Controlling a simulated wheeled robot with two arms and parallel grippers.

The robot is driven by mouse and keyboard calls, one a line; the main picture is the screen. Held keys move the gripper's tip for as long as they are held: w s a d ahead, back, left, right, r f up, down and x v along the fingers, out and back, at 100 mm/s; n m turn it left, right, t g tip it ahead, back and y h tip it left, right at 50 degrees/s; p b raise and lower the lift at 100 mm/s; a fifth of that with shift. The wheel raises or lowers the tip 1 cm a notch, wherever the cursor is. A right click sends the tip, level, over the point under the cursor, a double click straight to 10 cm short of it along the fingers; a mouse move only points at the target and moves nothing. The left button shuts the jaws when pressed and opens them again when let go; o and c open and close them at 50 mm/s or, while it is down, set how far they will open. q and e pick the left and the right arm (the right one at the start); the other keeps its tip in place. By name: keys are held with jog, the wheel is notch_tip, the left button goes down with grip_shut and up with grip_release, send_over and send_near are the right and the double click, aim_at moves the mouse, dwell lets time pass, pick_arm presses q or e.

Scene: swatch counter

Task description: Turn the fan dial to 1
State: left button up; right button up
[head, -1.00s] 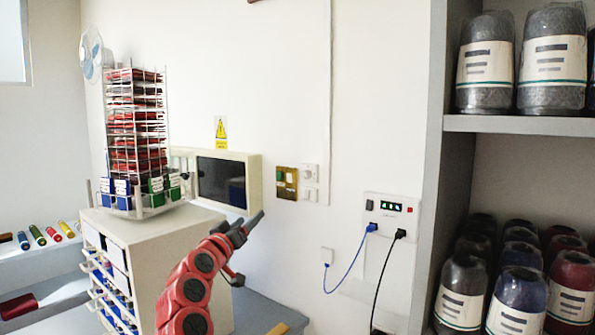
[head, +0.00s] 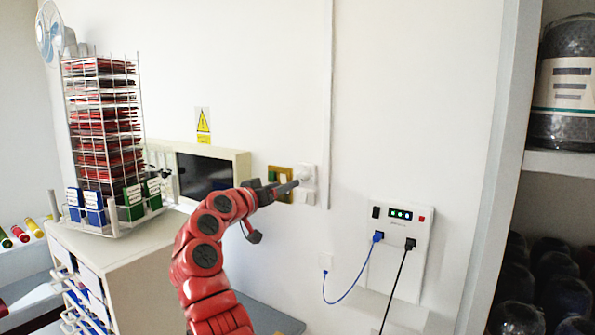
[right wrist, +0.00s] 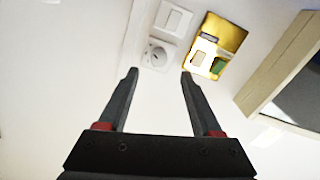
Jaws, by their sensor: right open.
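The fan dial (head: 309,173) is a white round knob on a white wall plate, just right of the brass switch plate. In the right wrist view the dial (right wrist: 156,56) lies just beyond and between the fingertips; I cannot read its setting. My right gripper (head: 276,211) is open and empty, pointing at the wall near the dial. In the right wrist view its two fingers (right wrist: 158,76) are spread, and neither visibly touches the dial. The fan (head: 49,32) is at the upper left. My left gripper is not in view.
A white rocker switch (right wrist: 174,19) adjoins the dial, and the brass plate (right wrist: 216,45) is close beside it. A cream-framed dark screen (head: 203,173) and swatch rack (head: 104,130) stand left. A socket panel with cables (head: 398,244) is right. A grey shelf holds dark rolls.

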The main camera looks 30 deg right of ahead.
aim_at(300, 178)
jog(key=p+x, duration=0.1)
jog(key=x, duration=0.3)
jog(key=p+x, duration=0.1)
jog(key=x, duration=0.1)
jog(key=shift+d+r+p, duration=0.25)
jog(key=shift+r+p, duration=0.05)
jog(key=shift+r, duration=0.1)
jog(key=shift+w+d+f, duration=0.3)
jog(key=shift+w+d, duration=0.05)
jog(key=shift+d, duration=0.3)
jog(key=shift+s, duration=0.1)
grip_shut()
